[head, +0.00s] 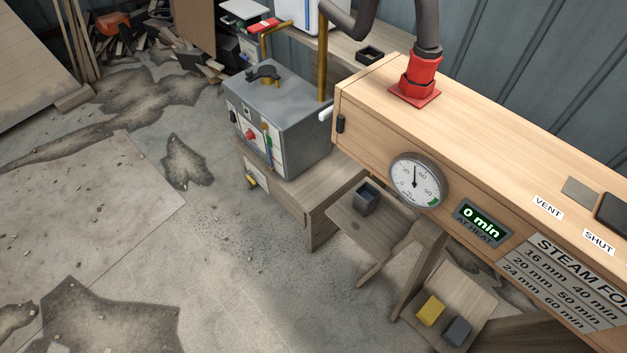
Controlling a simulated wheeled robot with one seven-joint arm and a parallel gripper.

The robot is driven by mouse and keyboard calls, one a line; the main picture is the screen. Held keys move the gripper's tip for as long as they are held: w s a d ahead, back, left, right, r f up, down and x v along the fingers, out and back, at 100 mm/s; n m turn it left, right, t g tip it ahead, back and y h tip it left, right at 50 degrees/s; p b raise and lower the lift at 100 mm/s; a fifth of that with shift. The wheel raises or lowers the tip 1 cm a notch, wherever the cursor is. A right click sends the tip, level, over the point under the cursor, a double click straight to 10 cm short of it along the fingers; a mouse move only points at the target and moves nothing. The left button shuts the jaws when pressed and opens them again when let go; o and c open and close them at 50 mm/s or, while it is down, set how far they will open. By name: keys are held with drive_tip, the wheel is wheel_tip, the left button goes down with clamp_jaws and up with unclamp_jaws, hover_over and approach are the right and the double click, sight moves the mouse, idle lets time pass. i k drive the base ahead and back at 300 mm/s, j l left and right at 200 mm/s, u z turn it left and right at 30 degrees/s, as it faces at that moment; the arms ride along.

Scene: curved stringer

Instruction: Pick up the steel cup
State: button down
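A small grey open-topped container (364,199) stands upright on a low wooden stand (350,217), in front of the steam box. It looks like metal and has squarish sides; it is the closest match to the steel cup that I see. Its inside is dark, and I cannot tell if anything is in it. My gripper is not in view.
The long wooden steam box (480,120), with its round gauge (416,182), overhangs just right of the container. A grey boiler (281,120) stands on a wooden bench (275,192) at left. A yellow block (430,310) and grey block (457,331) lie below. Floor at left is mostly open.

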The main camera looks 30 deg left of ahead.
sight(366, 197)
drive_tip(key=u, duration=0.6)
drive_tip(key=i+j+u, duration=0.25)
drive_tip(key=i+j, duration=0.3)
drive_tip(key=i+j+u, duration=0.2)
drive_tip(key=i+j, duration=0.2)
drive_tip(key=i, duration=0.15)
